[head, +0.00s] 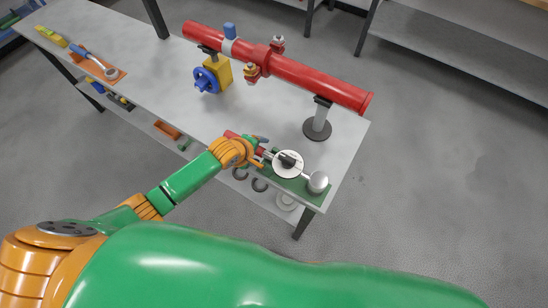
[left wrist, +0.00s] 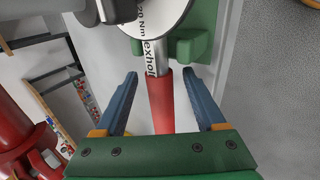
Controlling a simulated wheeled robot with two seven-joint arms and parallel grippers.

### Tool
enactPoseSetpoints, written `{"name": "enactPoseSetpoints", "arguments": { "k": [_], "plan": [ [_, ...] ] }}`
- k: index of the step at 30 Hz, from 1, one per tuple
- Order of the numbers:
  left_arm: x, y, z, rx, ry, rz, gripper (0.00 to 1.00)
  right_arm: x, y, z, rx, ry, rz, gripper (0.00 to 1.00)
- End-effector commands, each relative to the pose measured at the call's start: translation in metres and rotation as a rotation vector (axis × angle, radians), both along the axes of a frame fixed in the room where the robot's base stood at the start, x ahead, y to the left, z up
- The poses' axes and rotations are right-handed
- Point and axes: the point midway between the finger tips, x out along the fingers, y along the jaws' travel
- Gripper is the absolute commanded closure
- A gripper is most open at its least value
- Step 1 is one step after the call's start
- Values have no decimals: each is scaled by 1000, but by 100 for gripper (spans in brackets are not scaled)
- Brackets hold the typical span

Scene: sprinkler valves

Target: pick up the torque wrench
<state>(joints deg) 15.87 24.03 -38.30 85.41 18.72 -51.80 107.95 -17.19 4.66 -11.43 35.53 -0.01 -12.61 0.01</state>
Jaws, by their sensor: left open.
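The torque wrench has a red handle (left wrist: 161,105), a metal shaft and a round white dial (head: 288,163). It lies along the near right end of the table, over a green holder (head: 297,187), which also shows in the left wrist view (left wrist: 208,42). My left gripper (head: 260,151) is over the handle. In the left wrist view, its two blue-grey fingers (left wrist: 161,78) are open, one on each side of the red handle, with gaps on both sides. My gripper partly hides the handle in the head view. My right gripper is not in view.
A red pipe (head: 325,83) with valves and a blue handwheel (head: 206,80) runs along the table's (head: 150,70) back on stands. A pipe stand (head: 318,124) rises near the wrench. An orange mat with a tool (head: 100,68) lies far left. The middle tabletop is clear.

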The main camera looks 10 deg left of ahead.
Motion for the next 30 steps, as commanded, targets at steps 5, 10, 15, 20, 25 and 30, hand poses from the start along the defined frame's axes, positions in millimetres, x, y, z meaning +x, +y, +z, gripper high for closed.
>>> {"name": "enactPoseSetpoints", "arguments": {
  "k": [5,10,15,20,25,30],
  "plan": [
    [0,0,0,0,0,0,61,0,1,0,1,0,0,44],
    [0,0,0,0,1,0,100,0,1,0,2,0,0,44],
    [-1,0,0,1,1,-1,100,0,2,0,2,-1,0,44],
    [-1,0,0,1,1,-1,100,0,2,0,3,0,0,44],
    [-1,0,0,1,2,-1,100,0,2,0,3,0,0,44],
    [-1,0,0,1,2,-1,100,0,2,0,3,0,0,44]
  ]
}}
